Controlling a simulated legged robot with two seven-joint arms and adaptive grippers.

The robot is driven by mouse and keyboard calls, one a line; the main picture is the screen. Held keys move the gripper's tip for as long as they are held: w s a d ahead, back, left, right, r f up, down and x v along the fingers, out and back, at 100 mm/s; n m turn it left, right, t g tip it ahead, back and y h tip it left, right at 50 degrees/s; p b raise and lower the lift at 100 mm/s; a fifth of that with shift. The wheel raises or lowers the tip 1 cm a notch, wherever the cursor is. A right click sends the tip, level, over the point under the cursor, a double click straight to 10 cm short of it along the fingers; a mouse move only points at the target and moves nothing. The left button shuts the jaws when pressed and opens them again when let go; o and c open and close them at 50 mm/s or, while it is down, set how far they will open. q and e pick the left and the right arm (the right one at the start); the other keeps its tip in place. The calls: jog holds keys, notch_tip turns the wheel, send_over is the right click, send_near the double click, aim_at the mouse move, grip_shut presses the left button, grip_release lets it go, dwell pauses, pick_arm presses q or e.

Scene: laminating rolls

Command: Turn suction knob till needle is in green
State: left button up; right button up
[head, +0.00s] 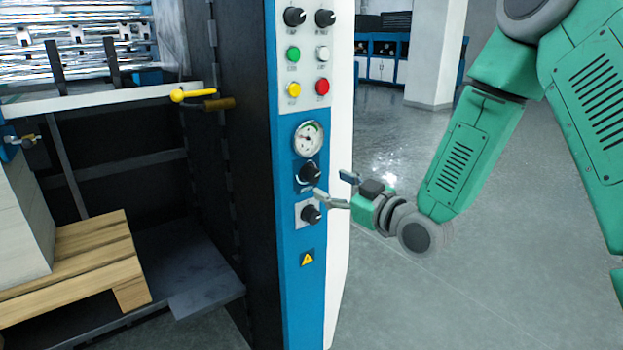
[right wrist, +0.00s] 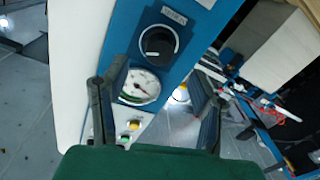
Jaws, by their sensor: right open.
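The round white gauge (head: 308,139) is on the blue strip of the machine panel. It also shows in the right wrist view (right wrist: 140,86), where a green band runs along part of its dial; the needle is too small to read surely. A black knob (head: 309,174) sits just under the gauge, and it shows large in the right wrist view (right wrist: 158,43). A second black knob (head: 311,214) is lower down. My right gripper (head: 332,186) is open and empty, just right of the two knobs, its fingers apart. Contact with a knob cannot be told. My left gripper is out of view.
Above the gauge are green, white, yellow and red buttons (head: 322,87) and two more black knobs (head: 295,17). A yellow-tipped lever (head: 178,96) and a wooden pallet (head: 75,267) are at left. The floor (head: 440,270) right of the panel is clear.

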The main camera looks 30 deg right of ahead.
aim_at(316, 177)
jog(key=w, duration=0.6)
jog(key=shift+w+a, duration=0.1)
jog(key=shift+a, duration=0.25)
jog(key=shift+c, duration=0.3)
jog(key=c, duration=1.1)
